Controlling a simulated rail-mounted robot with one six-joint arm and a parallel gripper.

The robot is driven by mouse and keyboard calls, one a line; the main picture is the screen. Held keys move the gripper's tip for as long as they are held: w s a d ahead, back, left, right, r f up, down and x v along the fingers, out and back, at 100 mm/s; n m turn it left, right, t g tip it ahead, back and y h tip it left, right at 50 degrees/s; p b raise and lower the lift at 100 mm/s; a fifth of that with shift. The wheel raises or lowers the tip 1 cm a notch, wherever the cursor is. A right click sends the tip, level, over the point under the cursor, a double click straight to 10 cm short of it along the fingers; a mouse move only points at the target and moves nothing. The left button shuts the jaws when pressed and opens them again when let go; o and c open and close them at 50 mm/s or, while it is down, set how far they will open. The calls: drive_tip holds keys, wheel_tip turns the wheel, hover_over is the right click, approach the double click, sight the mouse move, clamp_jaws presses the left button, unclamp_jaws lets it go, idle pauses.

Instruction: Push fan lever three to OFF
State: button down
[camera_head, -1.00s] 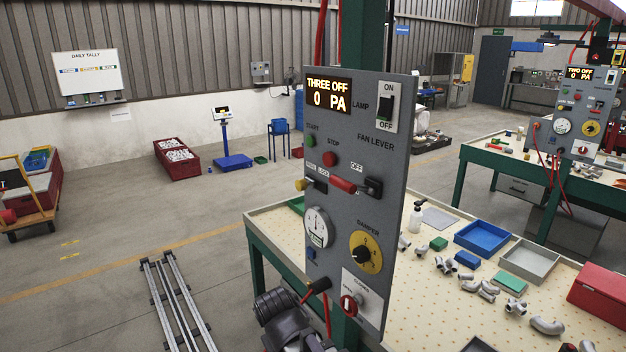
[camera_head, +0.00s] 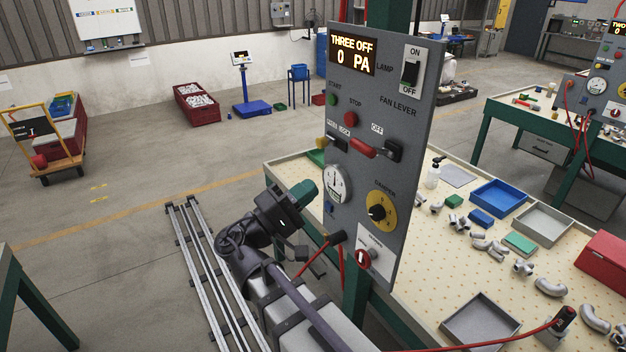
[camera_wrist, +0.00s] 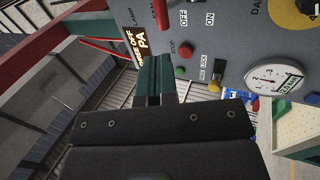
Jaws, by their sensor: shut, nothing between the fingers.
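The panel (camera_head: 400,190) has a display (camera_head: 353,54) reading THREE OFF, 0 PA. The fan lever (camera_head: 362,148) has a red handle sticking out from a dark mount, below the FAN LEVER label and near an OFF label. In the wrist view its red handle (camera_wrist: 162,14) is cut by the top edge, near OFF and ON labels. Which label it is set at is unclear. My gripper (camera_head: 306,190) is shut and empty, left of the panel and lower than the lever, apart from it. Its green fingers (camera_wrist: 155,78) show closed together in the wrist view.
A yellow lock knob (camera_head: 320,143), a gauge (camera_head: 336,184) and a yellow damper dial (camera_head: 381,212) are close to the lever. A green start button (camera_head: 331,99) and red stop button (camera_head: 355,119) are above. The pegboard table (camera_head: 465,265) holds trays and castings.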

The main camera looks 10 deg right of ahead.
sight(358, 149)
drive_tip(key=p+x, duration=0.4)
drive_tip(key=x, duration=0.6)
drive_tip(key=shift+d+r, duration=0.2)
drive_tip(key=shift+r, duration=0.05)
drive_tip(key=shift+w+d, duration=0.2)
drive_tip(key=shift+d, duration=0.2)
